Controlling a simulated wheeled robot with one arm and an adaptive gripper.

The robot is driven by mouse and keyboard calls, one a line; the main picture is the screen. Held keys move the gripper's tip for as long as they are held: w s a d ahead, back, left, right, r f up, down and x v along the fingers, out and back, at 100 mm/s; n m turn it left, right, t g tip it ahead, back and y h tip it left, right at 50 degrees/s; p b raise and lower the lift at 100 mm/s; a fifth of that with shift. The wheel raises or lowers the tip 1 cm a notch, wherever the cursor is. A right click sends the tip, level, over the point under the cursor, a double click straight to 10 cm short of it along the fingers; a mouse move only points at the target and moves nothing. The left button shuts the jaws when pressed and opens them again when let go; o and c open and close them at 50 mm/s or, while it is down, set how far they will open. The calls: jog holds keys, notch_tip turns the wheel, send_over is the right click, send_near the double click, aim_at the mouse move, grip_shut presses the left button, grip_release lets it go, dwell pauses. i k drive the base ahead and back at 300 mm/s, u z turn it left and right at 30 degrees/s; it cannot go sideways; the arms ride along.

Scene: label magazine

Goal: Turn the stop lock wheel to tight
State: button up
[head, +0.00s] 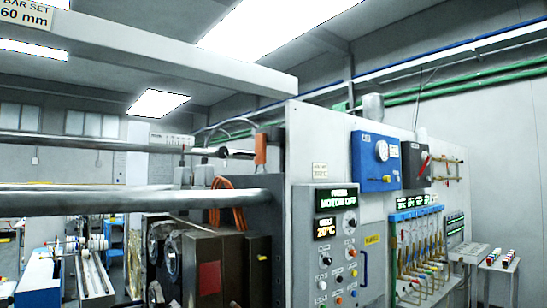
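I cannot pick out a stop lock wheel for certain. Dark round wheel-like parts (170,255) show at the lower left on a dark brown machine block (215,268), too small to identify. A sign (24,14) at the top left reads "BAR SET 60 mm" on a pale overhead beam (180,62). My gripper is not in view.
Long metal bars (130,202) cross the left side. A grey control panel (336,245) reads "MOTOR OFF". A blue gauge box (370,175), a dark box with a red lever (423,166) and a small table (499,265) stand right.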

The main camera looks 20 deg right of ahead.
aim_at(223, 152)
jog(key=z, duration=0.3)
jog(key=i, duration=0.65)
jog(key=u, duration=0.5)
jog(key=i, duration=0.8)
jog(key=u, duration=0.7)
